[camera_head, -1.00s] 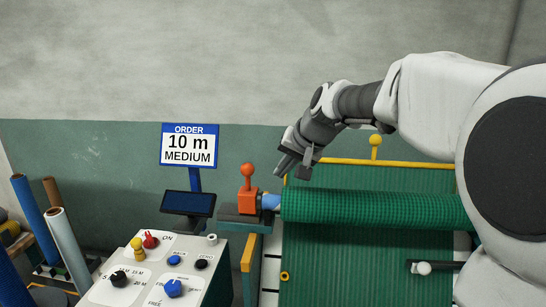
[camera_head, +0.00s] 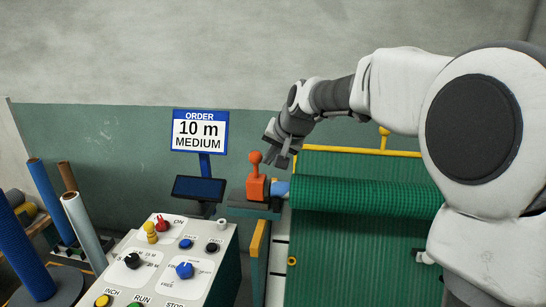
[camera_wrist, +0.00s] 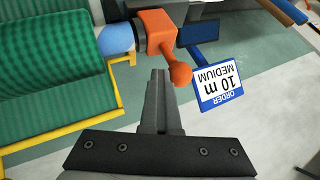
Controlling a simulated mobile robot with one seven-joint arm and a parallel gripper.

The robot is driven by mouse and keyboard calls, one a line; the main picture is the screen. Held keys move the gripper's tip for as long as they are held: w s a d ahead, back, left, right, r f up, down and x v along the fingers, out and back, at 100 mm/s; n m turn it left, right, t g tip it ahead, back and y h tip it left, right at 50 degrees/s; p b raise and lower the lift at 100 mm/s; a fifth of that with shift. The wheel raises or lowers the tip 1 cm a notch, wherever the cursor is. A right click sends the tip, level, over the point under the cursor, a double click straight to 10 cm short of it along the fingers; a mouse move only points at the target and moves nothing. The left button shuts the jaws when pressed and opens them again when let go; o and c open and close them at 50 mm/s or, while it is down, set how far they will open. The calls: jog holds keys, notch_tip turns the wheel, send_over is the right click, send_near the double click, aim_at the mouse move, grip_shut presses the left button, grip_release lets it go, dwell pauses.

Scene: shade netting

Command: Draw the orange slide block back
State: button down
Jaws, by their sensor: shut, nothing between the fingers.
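The orange slide block (camera_head: 257,188) stands on a dark rail at the left end of the green netting roll (camera_head: 365,195). It has an upright post with an orange ball knob (camera_head: 255,157). A blue cone (camera_head: 280,188) joins the block to the roll's end. My gripper (camera_head: 272,146) is above and just right of the knob, fingers shut and empty. In the wrist view the shut fingertips (camera_wrist: 158,74) point toward the block (camera_wrist: 157,32), with the knob (camera_wrist: 181,74) just to their right. A small gap seems to remain; contact cannot be told.
An order sign (camera_head: 200,130) reads 10 m MEDIUM. A small dark screen (camera_head: 199,188) stands below it, left of the block. The control panel (camera_head: 165,262) with knobs and buttons is at front left. A yellow bar (camera_head: 350,151) runs behind the roll.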

aim_at(252, 158)
jog(key=shift+w+a, duration=0.2)
jog(key=shift+a, duration=0.9)
jog(key=shift+w+a, duration=0.15)
jog(key=shift+a, duration=0.9)
jog(key=shift+d, duration=0.1)
